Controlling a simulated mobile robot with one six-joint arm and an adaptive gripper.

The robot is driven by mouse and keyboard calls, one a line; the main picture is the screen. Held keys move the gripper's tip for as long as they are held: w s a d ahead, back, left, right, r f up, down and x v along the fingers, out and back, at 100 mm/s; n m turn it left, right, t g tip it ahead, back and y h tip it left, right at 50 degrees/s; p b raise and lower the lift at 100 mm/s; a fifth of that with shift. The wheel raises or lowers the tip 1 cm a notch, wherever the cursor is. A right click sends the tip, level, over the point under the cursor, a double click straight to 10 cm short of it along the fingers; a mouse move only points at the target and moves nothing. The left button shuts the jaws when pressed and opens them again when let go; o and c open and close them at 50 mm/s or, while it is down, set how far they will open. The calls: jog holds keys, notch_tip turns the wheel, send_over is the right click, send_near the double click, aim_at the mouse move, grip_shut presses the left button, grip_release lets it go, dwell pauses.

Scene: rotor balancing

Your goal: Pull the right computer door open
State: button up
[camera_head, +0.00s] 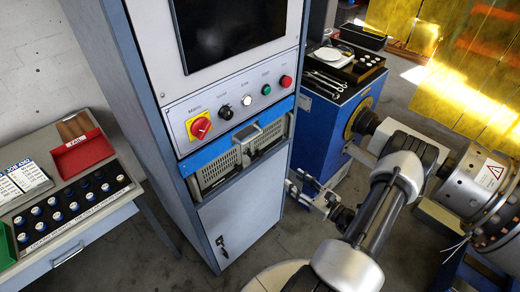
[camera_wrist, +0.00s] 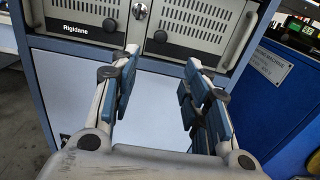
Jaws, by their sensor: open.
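The right computer (camera_wrist: 200,28) has a pale front with a dark slotted grille, a round black knob at its lower left and a metal handle (camera_wrist: 243,42) on its right side. Its front looks closed, though the top is cut off in the wrist view. It also shows in the head view (camera_head: 270,138), under a blue strip with a silver handle. My gripper (camera_wrist: 160,66) is open and empty. Its two fingers point toward the cabinet, below the computers and in front of the lower white panel. In the head view my gripper (camera_head: 305,192) is just right of the cabinet.
The left computer (camera_wrist: 85,12) sits beside it, with a round lock (camera_wrist: 140,11) between. Below is a white cabinet door (camera_head: 240,215) with keys. Right of the cabinet stands a blue machine (camera_head: 325,125) with tools on top. A grey table (camera_head: 95,235) stands left.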

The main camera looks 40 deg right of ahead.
aim_at(262, 155)
jog(key=w, duration=0.5)
jog(key=w+a+b, duration=0.1)
jog(key=w, duration=0.5)
jog(key=w+b, duration=0.1)
jog(key=w, duration=0.5)
jog(key=shift+a, duration=0.15)
jog(key=shift+c, duration=0.4)
jog(key=shift+f, duration=0.1)
grip_shut()
